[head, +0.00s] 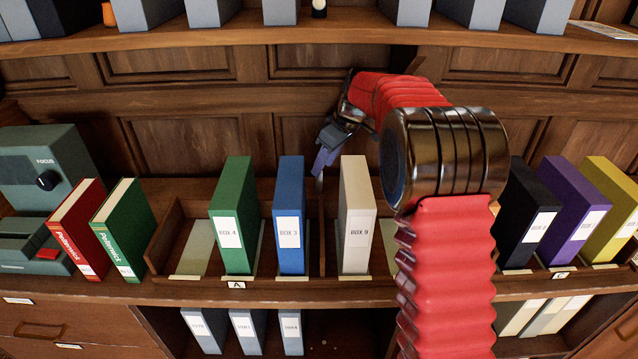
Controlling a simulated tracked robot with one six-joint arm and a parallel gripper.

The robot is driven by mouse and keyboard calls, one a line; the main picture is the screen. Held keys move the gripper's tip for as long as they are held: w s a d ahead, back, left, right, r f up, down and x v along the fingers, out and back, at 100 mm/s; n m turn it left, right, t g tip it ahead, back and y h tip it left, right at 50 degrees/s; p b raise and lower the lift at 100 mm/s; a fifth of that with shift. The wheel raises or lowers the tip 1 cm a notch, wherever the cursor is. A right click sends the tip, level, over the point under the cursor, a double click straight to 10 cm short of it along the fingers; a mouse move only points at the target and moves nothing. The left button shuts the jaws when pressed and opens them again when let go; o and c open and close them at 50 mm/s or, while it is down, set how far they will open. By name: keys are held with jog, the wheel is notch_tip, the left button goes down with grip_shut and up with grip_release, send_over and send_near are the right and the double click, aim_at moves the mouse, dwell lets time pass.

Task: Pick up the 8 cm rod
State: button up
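I cannot make out any 8 cm rod in the head view. My gripper (321,165) is at the end of my red-sleeved arm, pointing down. It is above and behind the gap between the blue BOX 3 file (289,205) and the cream BOX 9 file (357,205). A purplish part shows at its fingers; I cannot tell whether this is a finger or something held. The finger gap is too small and side-on to judge. My arm hides part of the shelf right of BOX 9.
A green BOX 4 file (235,205) stands left of BOX 3. Red (75,228) and green (122,230) books lean beside a grey-green machine (45,175). Black (522,220), purple (567,205) and yellow (612,205) files stand right. An upper shelf (330,27) runs above.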

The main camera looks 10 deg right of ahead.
aim_at(319, 182)
jog(key=shift+x, duration=1.85)
jog(key=shift+x, duration=2.55)
jog(key=shift+w, duration=0.2)
jog(key=shift+c, duration=0.4)
grip_shut()
